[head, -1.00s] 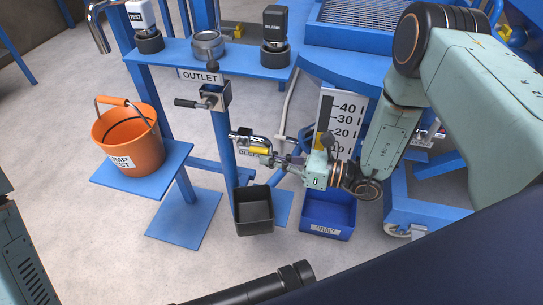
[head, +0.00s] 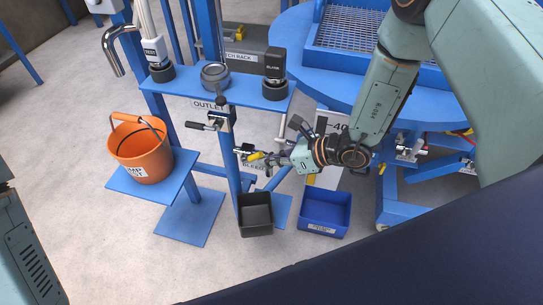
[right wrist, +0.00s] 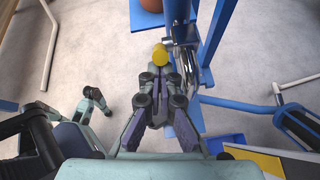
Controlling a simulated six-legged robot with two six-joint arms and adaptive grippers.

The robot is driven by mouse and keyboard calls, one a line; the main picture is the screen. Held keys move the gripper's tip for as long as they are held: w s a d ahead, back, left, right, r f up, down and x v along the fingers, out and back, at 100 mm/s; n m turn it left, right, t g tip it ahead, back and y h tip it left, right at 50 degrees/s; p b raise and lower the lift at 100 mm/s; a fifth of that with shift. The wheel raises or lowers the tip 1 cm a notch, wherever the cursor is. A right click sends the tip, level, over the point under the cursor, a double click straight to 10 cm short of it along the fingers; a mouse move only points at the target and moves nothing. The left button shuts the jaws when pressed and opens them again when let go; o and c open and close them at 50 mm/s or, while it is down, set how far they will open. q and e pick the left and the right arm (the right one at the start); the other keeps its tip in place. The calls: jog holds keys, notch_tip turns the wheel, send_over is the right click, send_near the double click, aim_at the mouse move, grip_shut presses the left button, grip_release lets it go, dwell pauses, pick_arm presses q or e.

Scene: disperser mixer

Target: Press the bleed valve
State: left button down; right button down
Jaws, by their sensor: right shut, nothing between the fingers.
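The bleed valve shows as a yellow knob (head: 256,156) on a small metal fitting beside the blue post, above a partly hidden BLEED label. In the right wrist view the round yellow knob (right wrist: 159,54) lies just beyond my fingertips. My right gripper (head: 276,159) is shut and empty, pointing left at the knob. In the right wrist view its fingers (right wrist: 162,86) come together just below the knob. I cannot tell whether they touch it.
A black bin (head: 255,215) and a blue bin (head: 325,213) sit below the valve. The OUTLET lever (head: 200,126) sticks out above it to the left. An orange bucket (head: 141,152) stands on a blue shelf. A round blue table (head: 300,57) is behind my right arm.

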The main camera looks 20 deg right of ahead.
pick_arm(q)
jog(key=shift+r, duration=0.4)
pick_arm(e)
jog(key=shift+w+a+r, duration=0.15)
jog(key=shift+a+r, duration=0.1)
jog(key=shift+r, duration=0.2)
